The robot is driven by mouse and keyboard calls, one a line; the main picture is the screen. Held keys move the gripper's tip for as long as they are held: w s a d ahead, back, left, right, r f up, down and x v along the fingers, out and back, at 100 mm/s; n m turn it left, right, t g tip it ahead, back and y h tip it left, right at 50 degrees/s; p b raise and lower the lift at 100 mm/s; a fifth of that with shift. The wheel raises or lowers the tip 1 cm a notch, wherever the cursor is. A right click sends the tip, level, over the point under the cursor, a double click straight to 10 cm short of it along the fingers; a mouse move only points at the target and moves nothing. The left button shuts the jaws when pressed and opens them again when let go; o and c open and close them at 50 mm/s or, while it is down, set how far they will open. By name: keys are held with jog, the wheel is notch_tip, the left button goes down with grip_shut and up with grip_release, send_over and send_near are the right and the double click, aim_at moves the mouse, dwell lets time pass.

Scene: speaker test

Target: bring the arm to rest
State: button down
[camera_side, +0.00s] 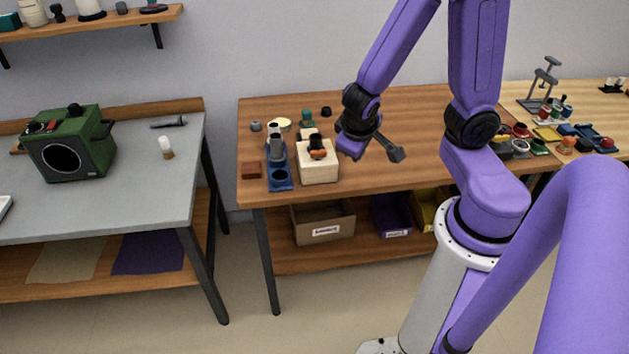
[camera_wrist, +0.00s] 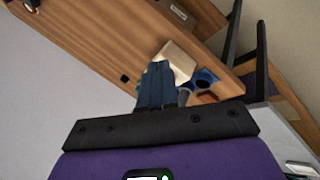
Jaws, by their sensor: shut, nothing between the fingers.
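My gripper (camera_wrist: 156,84) shows in the wrist view as dark blue-grey fingers close together, with nothing between them. In the side view my purple arm is raised over the wooden workbench (camera_side: 420,130), bent at its joints. Its wrist end hangs above the bench top, just right of a pale wooden block (camera_side: 318,172). In the wrist view the pale block (camera_wrist: 177,58) lies beyond the fingertips. They look apart from it, but the exact gap cannot be told.
A blue stand (camera_side: 280,181) and several small parts stand left of the block. A grey bench (camera_side: 110,205) holds a green speaker-like box (camera_side: 72,148). Coloured parts and trays crowd the right bench. Bins, including a cardboard one (camera_side: 325,222), sit below. The bench middle has bare room.

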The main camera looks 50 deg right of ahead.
jog(key=s+a+r+n+g+y, duration=0.2)
jog(key=s+a+r+n+y, duration=0.3)
jog(key=s+n, duration=0.7)
jog(key=a+r, duration=0.2)
jog(key=a, duration=0.2)
jog(key=shift+a+y, duration=0.35)
jog(key=shift+y, duration=0.05)
